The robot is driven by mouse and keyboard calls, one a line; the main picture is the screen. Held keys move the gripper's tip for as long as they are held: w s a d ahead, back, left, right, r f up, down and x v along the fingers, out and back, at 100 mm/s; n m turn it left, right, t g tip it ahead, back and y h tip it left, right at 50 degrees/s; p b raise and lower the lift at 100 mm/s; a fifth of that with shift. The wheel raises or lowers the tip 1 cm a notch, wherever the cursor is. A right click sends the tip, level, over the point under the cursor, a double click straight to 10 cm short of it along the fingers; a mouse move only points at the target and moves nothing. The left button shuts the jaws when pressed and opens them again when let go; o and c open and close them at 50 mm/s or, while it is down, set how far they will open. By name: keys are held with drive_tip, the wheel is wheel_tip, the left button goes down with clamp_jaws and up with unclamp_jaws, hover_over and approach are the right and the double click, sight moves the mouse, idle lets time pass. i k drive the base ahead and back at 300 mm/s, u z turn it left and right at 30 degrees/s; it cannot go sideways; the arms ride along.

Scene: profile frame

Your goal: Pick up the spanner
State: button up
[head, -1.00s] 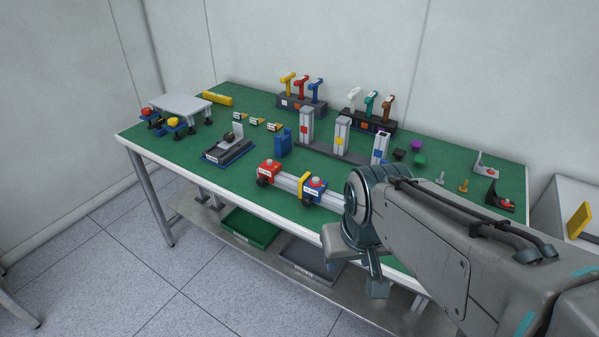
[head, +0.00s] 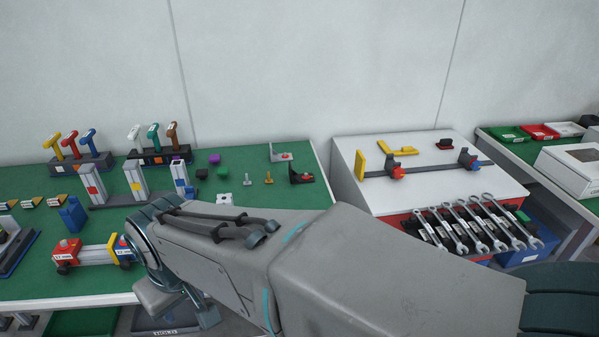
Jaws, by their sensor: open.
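Several silver spanners (head: 457,228) lie side by side in a row on a dark rack at the right in the head view. Their open jaws point toward me and their ring ends point away. White labels show on the dark slots between them. My arm crosses the lower middle of the view, and its forward end is over the green table at the left. My gripper (head: 182,303) hangs below that end, partly hidden by the arm, with its finger parts apart and nothing seen between them. It is well to the left of the spanners and apart from them.
A white-topped bench (head: 432,150) behind the spanners carries a rail with red and blue clamps. The green table (head: 300,203) at left holds stands, coloured-handled tools and small parts. Red, green and white bins (head: 540,132) stand at far right. A blue bin (head: 535,258) is beside the rack.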

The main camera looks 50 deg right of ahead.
sight(514, 242)
drive_tip(key=z, duration=3.2)
drive_tip(key=k, duration=0.6)
drive_tip(key=z, duration=0.65)
drive_tip(key=i, duration=1.55)
drive_tip(key=u, duration=0.8)
drive_tip(key=i, duration=0.5)
drive_tip(key=u, duration=0.45)
